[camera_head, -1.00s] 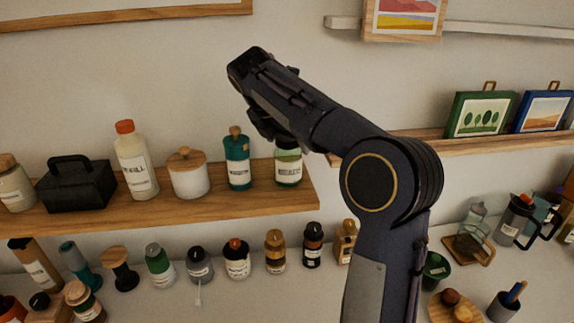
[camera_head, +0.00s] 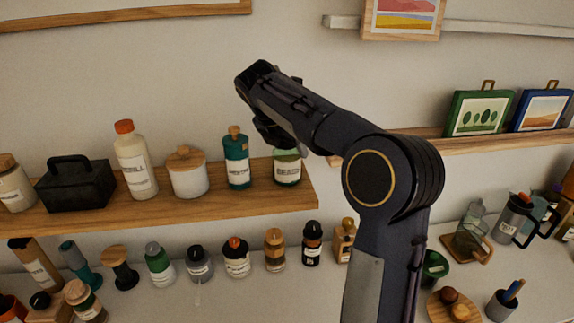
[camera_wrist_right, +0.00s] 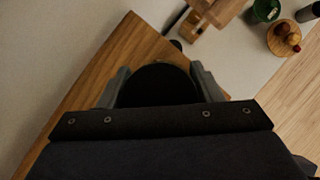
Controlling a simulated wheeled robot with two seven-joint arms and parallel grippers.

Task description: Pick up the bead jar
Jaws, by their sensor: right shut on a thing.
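The bead jar (camera_head: 287,170) is a clear jar with green contents and a white label, upright at the right end of the upper wooden shelf (camera_head: 230,204) in the head view. My right gripper (camera_head: 277,137) is at its top and hides its lid. In the right wrist view a dark round lid (camera_wrist_right: 155,88) sits between the two grey fingers, which are shut on the jar. I see no clear gap between the jar and the shelf. My left gripper is out of view.
A teal bottle (camera_head: 237,166) stands close left of the jar. Farther left are a white canister (camera_head: 187,176), a tall bottle (camera_head: 134,160) and a black toolbox (camera_head: 76,184). Several small bottles line the surface below.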

